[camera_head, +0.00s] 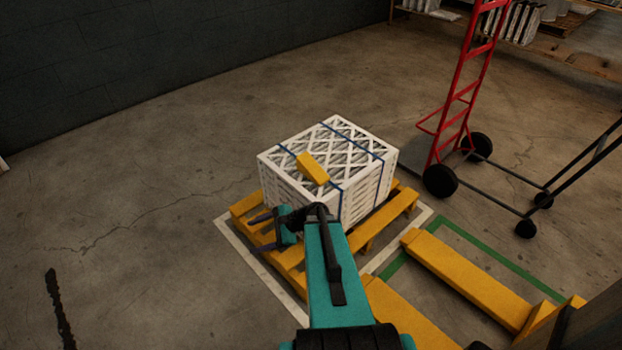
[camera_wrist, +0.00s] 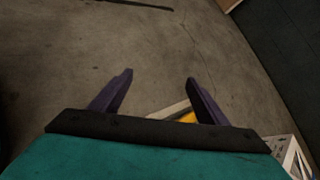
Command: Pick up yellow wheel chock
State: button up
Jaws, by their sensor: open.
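The yellow wheel chock (camera_head: 313,168) is a small block lying on top of the white strapped stack of boxed filters (camera_head: 360,150), near its front edge. My gripper (camera_head: 260,232) is to the left of and below the chock in the head view, beside the stack and over the pallet's left part. In the wrist view my gripper (camera_wrist: 158,85) has its two dark fingers spread apart with nothing between them. The chock cannot be made out in the wrist view. The corner of the filter stack (camera_wrist: 290,155) shows at its lower right.
The stack stands on a yellow pallet (camera_head: 245,205) inside a white floor outline. Yellow forks (camera_head: 470,280) lie to the right beside a green line. A red hand truck (camera_head: 462,100) and a black-wheeled cart stand behind right.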

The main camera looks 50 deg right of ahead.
jog(key=d+m+t+h+b, duration=0.2)
jog(key=d+m+t+b, duration=0.15)
jog(key=d, duration=0.65)
jog(key=m+t+h+b, duration=0.65)
jog(key=m+b, duration=0.35)
jog(key=b, duration=0.2)
send_near(323, 178)
notch_tip(323, 178, up, 3)
jog(key=w, duration=0.1)
jog(key=shift+w+a+r+g+p, duration=0.1)
jog(key=shift+w+r+g+p, duration=0.05)
jog(key=shift+g+p, duration=0.2)
jog(key=shift+w, duration=0.15)
jog(key=w+b, duration=0.1)
jog(key=w, duration=0.2)
jog(key=w+b, duration=0.1)
jog(key=w, duration=0.3)
jog(key=shift+w+d, duration=0.25)
jog(key=shift+w, duration=0.1)
jog(key=shift+w+b, duration=0.3)
